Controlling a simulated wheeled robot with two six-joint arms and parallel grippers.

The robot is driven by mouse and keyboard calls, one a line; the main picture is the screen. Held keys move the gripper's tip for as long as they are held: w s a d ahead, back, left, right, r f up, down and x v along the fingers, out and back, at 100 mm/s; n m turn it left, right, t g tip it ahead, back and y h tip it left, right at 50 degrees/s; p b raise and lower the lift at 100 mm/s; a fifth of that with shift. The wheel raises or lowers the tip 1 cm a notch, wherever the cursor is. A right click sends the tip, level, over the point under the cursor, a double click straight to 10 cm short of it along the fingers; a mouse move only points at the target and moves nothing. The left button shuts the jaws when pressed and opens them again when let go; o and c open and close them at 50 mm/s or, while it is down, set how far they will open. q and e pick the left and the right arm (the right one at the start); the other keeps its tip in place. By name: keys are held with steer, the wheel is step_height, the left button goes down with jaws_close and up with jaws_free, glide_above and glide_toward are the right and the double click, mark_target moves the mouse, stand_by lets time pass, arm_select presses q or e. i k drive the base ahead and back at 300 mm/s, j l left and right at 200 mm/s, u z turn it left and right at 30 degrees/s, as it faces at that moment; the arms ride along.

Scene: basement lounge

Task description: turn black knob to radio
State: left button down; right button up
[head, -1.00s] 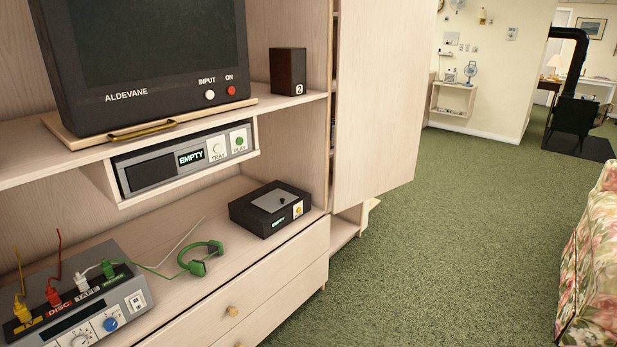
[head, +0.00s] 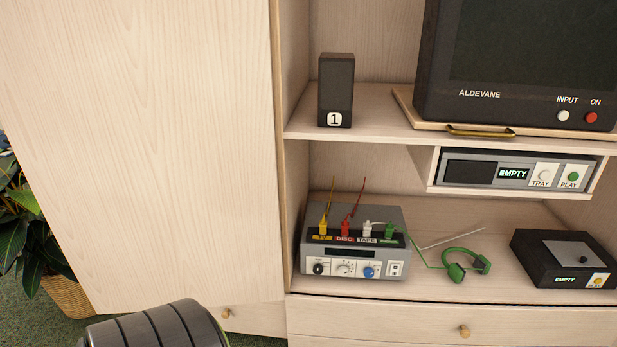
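The black knob (head: 318,268) is at the left end of the front panel of a grey amplifier box (head: 385,291). The box stands on the cabinet's lower shelf, left of the headphones. A white knob (head: 343,268) and a blue knob (head: 368,271) sit to the right of the black knob. The labels around the black knob are too small to read, and I cannot tell which way it points. Coloured plugs stand in the box's top, by labels including TV, DISC and TAPE. Neither of my grippers is in view.
Green headphones (head: 464,265) and a black box reading EMPTY (head: 565,259) share the shelf. A disc player (head: 518,172) and a television (head: 530,60) are above. A tall cabinet door (head: 150,150) is to the left, with a plant (head: 38,215) beside it.

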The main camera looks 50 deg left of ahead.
mark_target(317, 269)
steer(key=u, duration=1.65)
